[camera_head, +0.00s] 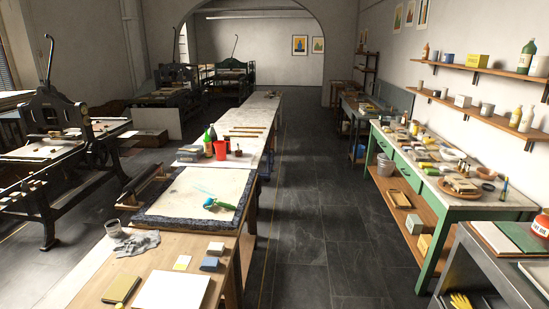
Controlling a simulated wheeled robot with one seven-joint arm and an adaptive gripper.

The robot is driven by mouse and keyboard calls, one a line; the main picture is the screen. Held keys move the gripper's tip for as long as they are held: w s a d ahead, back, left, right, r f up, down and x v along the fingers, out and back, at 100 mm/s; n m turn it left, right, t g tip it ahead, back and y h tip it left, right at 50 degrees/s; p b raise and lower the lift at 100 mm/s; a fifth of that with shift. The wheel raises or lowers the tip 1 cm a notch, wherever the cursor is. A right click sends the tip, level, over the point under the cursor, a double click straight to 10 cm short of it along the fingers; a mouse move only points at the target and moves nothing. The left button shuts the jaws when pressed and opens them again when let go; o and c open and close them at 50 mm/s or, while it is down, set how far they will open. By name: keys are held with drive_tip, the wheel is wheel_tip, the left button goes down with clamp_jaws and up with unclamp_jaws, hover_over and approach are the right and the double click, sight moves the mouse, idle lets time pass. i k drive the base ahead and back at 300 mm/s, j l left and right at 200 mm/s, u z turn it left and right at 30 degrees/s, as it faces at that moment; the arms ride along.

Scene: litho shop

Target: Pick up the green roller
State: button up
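The green roller (217,204) lies on the pale stone slab (195,190) on the long table left of centre. Its green part sits at the left, and a light-coloured end reaches to the right. A thin turquoise streak lies on the slab just behind it, up and to the left. Nothing covers the roller. My gripper does not show in this view.
Small blocks and a white sheet (172,291) are in front. A red container (220,150) and bottles stand behind. The dark floor aisle (315,200) right of the table is clear. A cluttered green bench (470,204) stands right.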

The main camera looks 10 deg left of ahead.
sight(225, 205)
drive_tip(key=i, duration=2.15)
drive_tip(key=i+j+u, duration=0.2)
drive_tip(key=i+u, duration=1)
drive_tip(key=i, duration=0.2)
drive_tip(key=i+u, duration=0.1)
drive_tip(key=i+j, duration=0.05)
